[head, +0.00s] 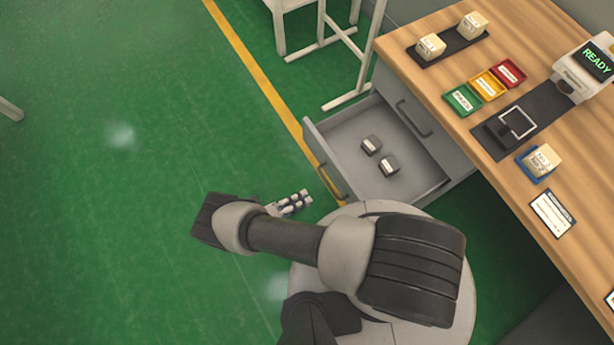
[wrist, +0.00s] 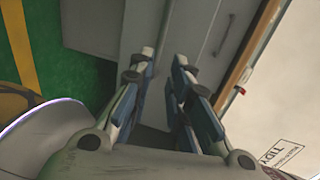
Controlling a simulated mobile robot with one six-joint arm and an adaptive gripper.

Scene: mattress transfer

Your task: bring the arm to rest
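My gripper (head: 294,203) hangs over the green floor, left of the open drawer, at the end of my folded arm in the head view. In the wrist view its two fingers (wrist: 164,60) stand apart with nothing held between them. The gripper is clear of the drawer and the table. My arm hides part of the floor and the area below the drawer.
The wooden table (head: 450,62) carries several white blocks, coloured trays (head: 487,84) and a device reading READY (head: 585,68). A white frame (head: 365,60) stands behind. Open floor (head: 120,200) lies left.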

